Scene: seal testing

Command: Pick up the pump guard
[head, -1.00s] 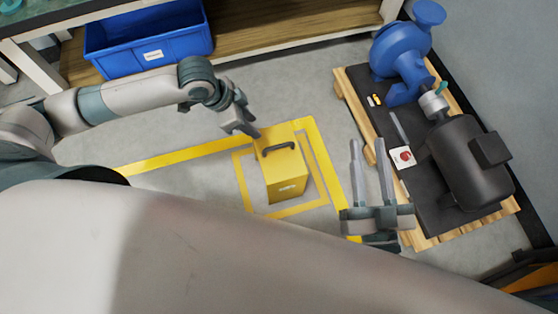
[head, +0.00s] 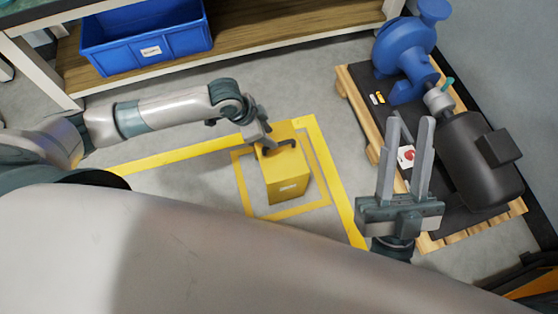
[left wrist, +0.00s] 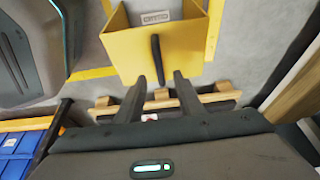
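The pump guard, a yellow box (head: 287,182) with a black handle (head: 283,145) on top, stands on the floor inside a yellow taped square. My left gripper (head: 266,146) is at the left end of the handle. In the left wrist view, its two fingers (left wrist: 160,77) are apart, and the handle (left wrist: 156,58) shows between the fingertips. I cannot tell whether they touch it. The guard (left wrist: 190,48) fills the top of that view. My right gripper (head: 410,120) is open and empty, in front of the pallet at the right.
A wooden pallet (head: 357,112) at the right bears a blue pump (head: 404,50), a dark motor (head: 468,160) and a red-and-white item (head: 406,156). A blue bin (head: 150,45) sits on a low shelf (head: 270,38) at the back. Floor left of the guard is clear.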

